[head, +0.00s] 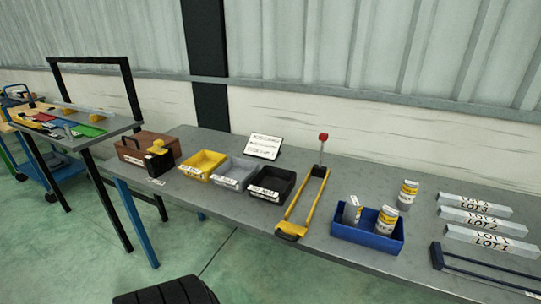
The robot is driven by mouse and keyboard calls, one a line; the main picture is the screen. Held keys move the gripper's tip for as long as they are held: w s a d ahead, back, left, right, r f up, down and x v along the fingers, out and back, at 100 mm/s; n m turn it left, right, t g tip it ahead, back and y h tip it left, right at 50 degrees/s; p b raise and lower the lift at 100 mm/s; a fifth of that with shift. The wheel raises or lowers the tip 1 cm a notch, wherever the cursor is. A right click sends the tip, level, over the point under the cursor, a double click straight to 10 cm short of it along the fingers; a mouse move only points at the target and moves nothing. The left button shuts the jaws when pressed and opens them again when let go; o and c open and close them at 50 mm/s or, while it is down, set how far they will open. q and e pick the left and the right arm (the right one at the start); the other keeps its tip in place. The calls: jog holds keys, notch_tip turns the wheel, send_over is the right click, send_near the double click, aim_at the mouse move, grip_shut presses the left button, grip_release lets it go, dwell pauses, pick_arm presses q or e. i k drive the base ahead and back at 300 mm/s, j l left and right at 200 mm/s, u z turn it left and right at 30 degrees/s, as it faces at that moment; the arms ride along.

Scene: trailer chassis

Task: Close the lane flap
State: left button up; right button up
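A yellow narrow lane-like frame (311,198) lies across the grey table, with a black part (291,232) at its near end. A thin post with a red top (323,137) stands upright at its far end. A second, dark railed frame (490,269) lies at the table's right edge and is cut off by the picture. I cannot tell which part is the lane flap, or whether it is open. Neither of my grippers is in view.
Yellow (203,164), grey (235,172) and black (271,184) bins stand left of the yellow frame. A blue tray (367,238) holding cans is right of it, near labelled lot bars (475,204). A brown toolbox (146,147) stands at the table's left end.

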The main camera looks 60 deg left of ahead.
aim_at(296, 231)
jog(key=u, duration=1.55)
